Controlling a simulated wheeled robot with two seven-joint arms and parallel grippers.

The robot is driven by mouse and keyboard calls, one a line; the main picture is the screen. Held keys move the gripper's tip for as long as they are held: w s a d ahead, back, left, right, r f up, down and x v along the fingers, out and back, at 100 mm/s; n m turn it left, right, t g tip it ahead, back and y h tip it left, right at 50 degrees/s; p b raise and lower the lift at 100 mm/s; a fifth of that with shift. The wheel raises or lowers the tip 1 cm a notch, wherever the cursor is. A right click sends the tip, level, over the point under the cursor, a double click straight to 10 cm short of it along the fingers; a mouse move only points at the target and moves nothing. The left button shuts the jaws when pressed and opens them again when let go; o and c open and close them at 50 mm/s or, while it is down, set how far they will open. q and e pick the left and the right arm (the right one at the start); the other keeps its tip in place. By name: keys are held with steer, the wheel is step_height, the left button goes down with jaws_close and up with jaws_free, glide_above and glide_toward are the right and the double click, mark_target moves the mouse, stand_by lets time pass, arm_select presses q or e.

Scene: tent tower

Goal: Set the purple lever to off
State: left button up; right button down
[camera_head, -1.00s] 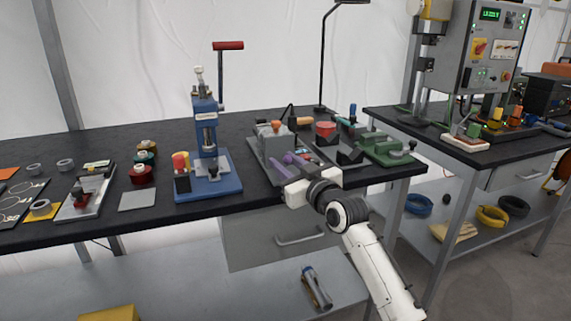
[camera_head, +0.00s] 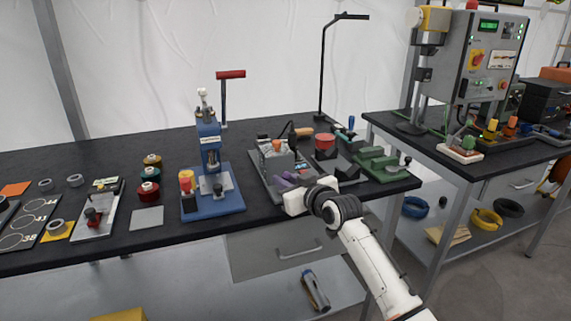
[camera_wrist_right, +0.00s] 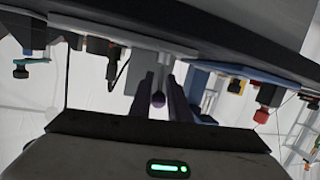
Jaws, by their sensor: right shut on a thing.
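The purple lever (camera_head: 286,180) sits on a grey fixture (camera_head: 262,178) near the front edge of the black table in the head view. My right gripper (camera_head: 290,193) is at the lever, reaching in from the front, and its white body hides part of it. The right gripper is shut on the lever. The lever's markings are too small to read. My left gripper is not in view.
A blue press (camera_head: 212,190) stands left of the fixture. Green blocks (camera_head: 375,165) and a red round piece (camera_head: 324,141) are to its right. A tall black lamp stand (camera_head: 322,75) rises behind.

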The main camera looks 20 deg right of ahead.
steer(key=g+p, duration=0.1)
steer(key=p, duration=0.1)
steer(key=w+r+g+p, duration=0.1)
steer(key=p, duration=0.2)
steer(key=shift+g, duration=0.4)
steer(key=shift+f+g+h+p, duration=0.1)
steer(key=shift+g+h+p, duration=0.2)
steer(key=shift+w+f+g, duration=0.15)
steer(key=shift+w+g, duration=0.1)
steer(key=shift+g, duration=0.25)
steer(key=shift+m+g, duration=0.3)
steer(key=shift+f, duration=0.1)
steer(key=c, duration=1.8)
jaws_free()
steer(key=shift+w, duration=0.1)
